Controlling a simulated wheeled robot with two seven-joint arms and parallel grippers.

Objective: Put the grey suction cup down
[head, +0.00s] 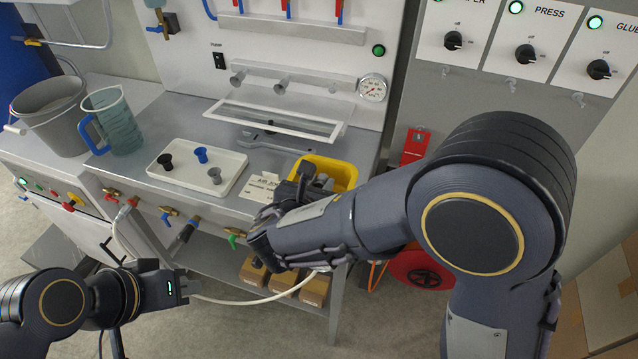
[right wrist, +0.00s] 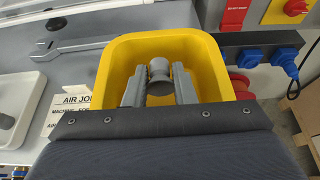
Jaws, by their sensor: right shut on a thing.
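My right gripper (right wrist: 158,86) is shut on a grey suction cup (right wrist: 159,73), which shows between its two fingers in the right wrist view. Cup and fingers are over the opening of a yellow bin (right wrist: 108,75); I cannot tell whether the cup touches the bin. In the head view the bin (head: 340,167) is partly hidden by my right gripper (head: 308,180). Another grey suction cup (head: 214,175) stands on the white tray (head: 180,184) with a black cup (head: 165,161) and a blue cup (head: 201,155). My left gripper (head: 186,287) is low at the left, away from the bench.
A sign card (head: 262,187) stands between tray and bin. A clear jug (head: 118,122) and a grey bucket (head: 50,115) stand at the left. A power strip (right wrist: 262,48) with blue plugs is right of the bin.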

